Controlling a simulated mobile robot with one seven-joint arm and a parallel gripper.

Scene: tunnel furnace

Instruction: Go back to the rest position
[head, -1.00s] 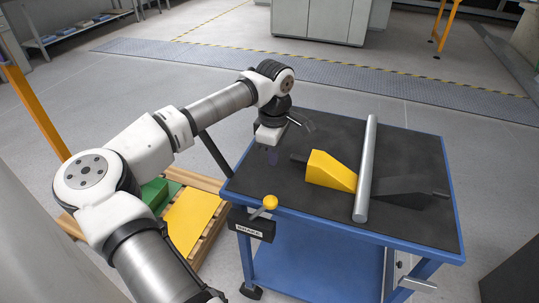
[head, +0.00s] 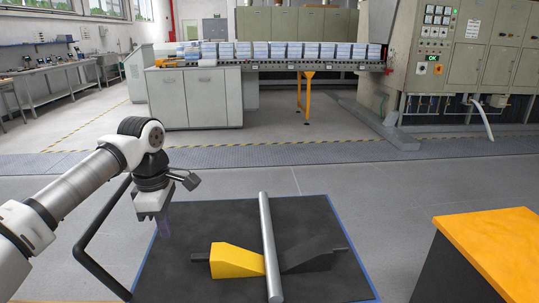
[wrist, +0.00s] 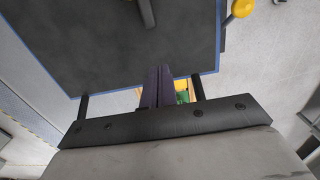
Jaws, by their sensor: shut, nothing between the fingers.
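My gripper (head: 163,222) hangs pointing down above the left part of the dark-topped cart (head: 200,285), in the head view. Its two dark fingers are together and empty. In the wrist view the shut fingers (wrist: 158,75) reach the near edge of the cart top (wrist: 120,45), and nothing is between them. My arm comes in from the left edge of the head view.
On the cart lie a yellow wedge (head: 235,262), a black wedge (head: 308,258) and a metal bar (head: 270,245) between them. A black handle (head: 100,232) rises at the cart's left. An orange-topped block (head: 495,250) stands right. Behind is a loaded conveyor (head: 300,68).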

